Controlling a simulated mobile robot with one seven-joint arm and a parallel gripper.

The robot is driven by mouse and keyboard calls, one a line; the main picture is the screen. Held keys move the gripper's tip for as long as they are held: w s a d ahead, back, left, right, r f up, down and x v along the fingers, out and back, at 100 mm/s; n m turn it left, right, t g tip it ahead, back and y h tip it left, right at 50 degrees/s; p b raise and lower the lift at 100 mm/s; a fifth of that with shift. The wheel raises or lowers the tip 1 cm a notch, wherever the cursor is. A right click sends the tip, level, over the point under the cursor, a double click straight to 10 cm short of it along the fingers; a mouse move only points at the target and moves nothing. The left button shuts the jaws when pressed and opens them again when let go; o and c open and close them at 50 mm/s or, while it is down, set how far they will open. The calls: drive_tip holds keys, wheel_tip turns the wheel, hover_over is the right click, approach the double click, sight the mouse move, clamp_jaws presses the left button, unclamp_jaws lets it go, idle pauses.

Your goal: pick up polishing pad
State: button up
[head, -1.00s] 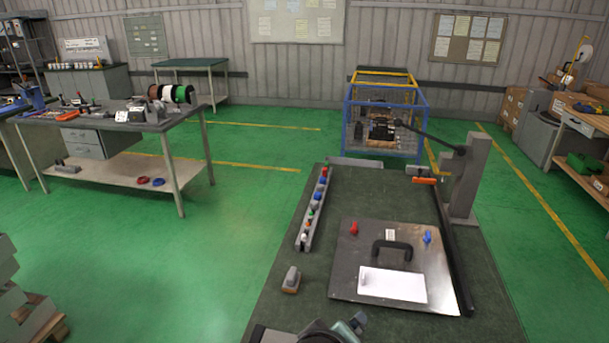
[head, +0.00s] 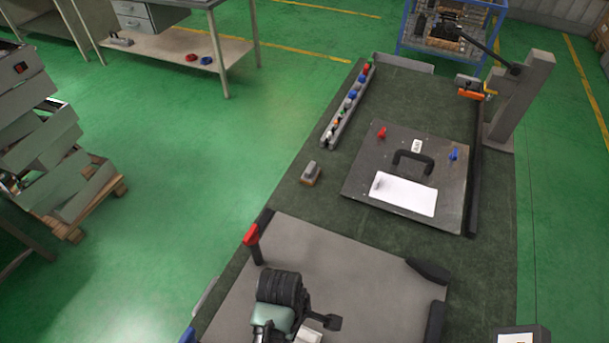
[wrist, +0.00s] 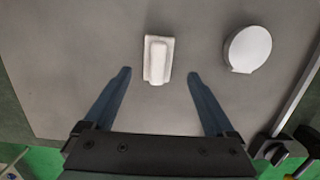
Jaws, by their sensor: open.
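In the wrist view a white rectangular pad (wrist: 158,60) with a raised grip lies on a grey sheet (wrist: 80,35); it looks like the polishing pad. My gripper (wrist: 158,74) is open and empty, its two dark blue fingers spread left and right of the pad's near end. I cannot tell how far above the sheet the fingertips are. In the head view my arm hides most of this area, and my fingers do not show there.
A white round object (wrist: 247,48) lies right of the pad. In the head view a small grey-topped block (head: 311,173) sits on the dark bench. A metal plate (head: 365,165) with a black handle lies beyond. A red-topped post (head: 253,240) stands at the grey sheet's left corner.

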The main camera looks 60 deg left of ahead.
sight(304, 333)
drive_tip(key=shift+w+d+f+p, duration=0.15)
drive_tip(key=shift+f, duration=0.65)
drive_tip(key=shift+w+d+f+p, duration=0.15)
drive_tip(key=shift+w+f, duration=0.05)
drive_tip(key=shift+f, duration=0.55)
drive_tip(key=shift+w+d+f+p, duration=0.15)
drive_tip(key=shift+f, duration=0.65)
clamp_jaws()
drive_tip(key=shift+r, duration=0.1)
wheel_tip(304, 333, up, 10)
drive_tip(key=shift+f+b, duration=0.1)
drive_tip(key=shift+b, duration=0.3)
drive_tip(key=c, duration=0.8)
unclamp_jaws()
drive_tip(key=c, duration=0.5)
